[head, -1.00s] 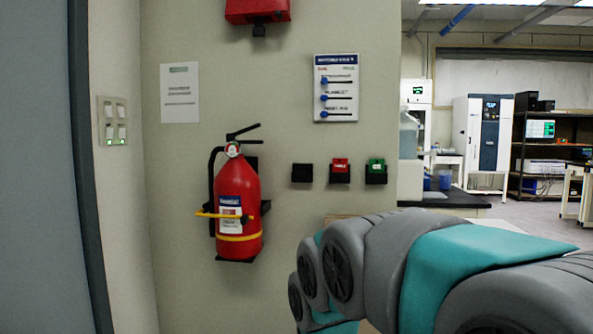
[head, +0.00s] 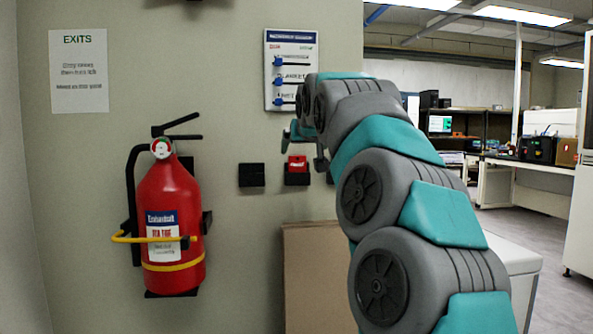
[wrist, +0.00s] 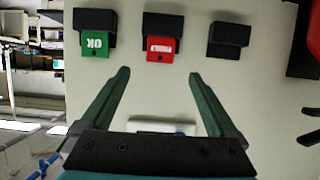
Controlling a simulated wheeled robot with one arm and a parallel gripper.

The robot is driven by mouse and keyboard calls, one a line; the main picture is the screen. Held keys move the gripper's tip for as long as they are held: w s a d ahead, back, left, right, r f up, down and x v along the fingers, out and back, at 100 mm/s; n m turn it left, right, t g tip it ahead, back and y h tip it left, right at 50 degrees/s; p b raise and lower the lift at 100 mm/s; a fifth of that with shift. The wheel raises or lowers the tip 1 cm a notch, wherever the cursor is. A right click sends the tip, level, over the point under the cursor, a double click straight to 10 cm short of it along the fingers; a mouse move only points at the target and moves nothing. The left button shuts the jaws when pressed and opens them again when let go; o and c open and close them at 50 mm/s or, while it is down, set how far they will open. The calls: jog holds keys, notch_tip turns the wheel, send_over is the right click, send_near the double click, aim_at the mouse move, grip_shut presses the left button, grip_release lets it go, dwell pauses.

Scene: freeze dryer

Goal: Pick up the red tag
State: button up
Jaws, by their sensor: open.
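The red tag (head: 297,163) sits in the middle black wall holder (head: 297,180) in the head view. In the wrist view the red tag (wrist: 160,49) hangs from its holder (wrist: 162,23), just beyond the fingertips and roughly centred between them. My gripper (wrist: 160,76) is open and empty, its two green fingers spread on either side of the tag's line. In the head view my arm hides most of the gripper.
A green tag (wrist: 95,44) hangs in the holder left of the red one in the wrist view; my arm hides it in the head view. An empty black holder (head: 251,175) is on the other side. A fire extinguisher (head: 171,220) and a board with blue markers (head: 292,50) are nearby.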

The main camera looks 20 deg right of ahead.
aim_at(298, 159)
jog(key=shift+p+x, duration=0.75)
jog(key=shift+x, duration=3)
jog(key=shift+s+f, duration=0.1)
jog(key=shift+f, duration=0.15)
jog(key=c, duration=1.4)
jog(key=shift+r, duration=0.15)
jog(key=shift+r, duration=1.55)
jog(key=s+a+r+b, duration=0.1)
jog(key=s+r+b, duration=0.15)
jog(key=s, duration=1.35)
jog(key=r+p, duration=0.1)
jog(key=r, duration=0.3)
jog(key=r+p, duration=0.1)
jog(key=shift+a+r+p, duration=0.25)
jog(key=shift+r+p, duration=0.05)
jog(key=shift+r, duration=0.1)
